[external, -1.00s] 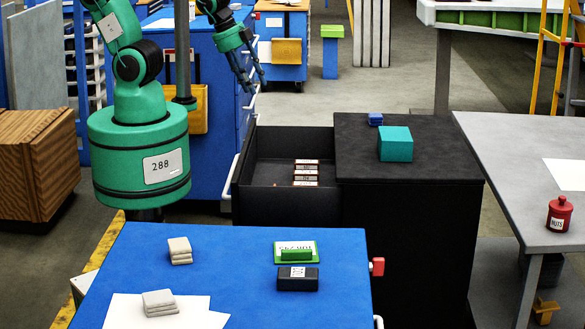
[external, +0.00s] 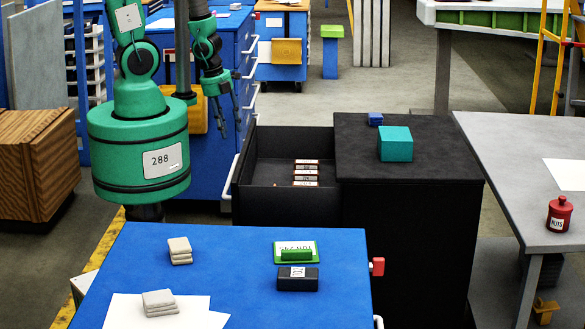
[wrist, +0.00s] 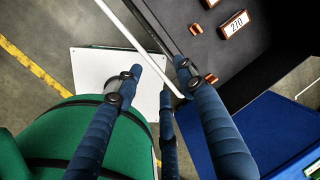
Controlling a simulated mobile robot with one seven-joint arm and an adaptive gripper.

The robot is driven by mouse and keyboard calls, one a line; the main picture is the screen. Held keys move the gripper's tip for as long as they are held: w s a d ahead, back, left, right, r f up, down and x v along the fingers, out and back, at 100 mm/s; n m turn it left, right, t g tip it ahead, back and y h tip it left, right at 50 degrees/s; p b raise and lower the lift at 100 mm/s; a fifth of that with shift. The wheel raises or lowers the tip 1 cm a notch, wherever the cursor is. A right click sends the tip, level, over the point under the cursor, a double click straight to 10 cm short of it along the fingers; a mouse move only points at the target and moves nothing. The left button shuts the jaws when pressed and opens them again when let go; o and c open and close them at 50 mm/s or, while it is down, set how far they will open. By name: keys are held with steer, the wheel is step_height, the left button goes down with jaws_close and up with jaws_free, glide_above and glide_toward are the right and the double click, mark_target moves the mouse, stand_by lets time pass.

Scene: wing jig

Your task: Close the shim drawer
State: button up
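The shim drawer (external: 285,206) stands pulled out to the left from a black cabinet (external: 415,240). Several labelled shim packs (external: 306,172) lie inside it. A long white handle (external: 230,176) runs along its left end. In the wrist view the drawer (wrist: 262,72) fills the upper right, with its handle (wrist: 130,35) running diagonally beside it. My gripper (external: 226,118) hangs above and behind the drawer's left end, fingers pointing down. In the wrist view my gripper (wrist: 161,74) has its fingers spread, with nothing held; the handle passes between or beneath them, and contact cannot be told.
A blue table (external: 225,265) in front carries grey blocks (external: 180,251), a green item (external: 296,252) and a black box (external: 297,279). A teal box (external: 395,144) and small blue box (external: 376,119) sit on the cabinet. A blue cabinet (external: 212,160) stands behind my arm.

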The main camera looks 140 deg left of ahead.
steer(key=shift+m+h, duration=0.3)
steer(key=shift+m, duration=0.1)
steer(key=s+d+f, duration=0.2)
steer(key=d+f, duration=0.1)
steer(key=shift+s, duration=0.3)
steer(key=shift+a+f, duration=0.1)
step_height(320, 180, down, 13)
steer(key=w+a+b, duration=0.2)
steer(key=b, duration=0.5)
steer(key=shift+f, duration=0.15)
jaws_close()
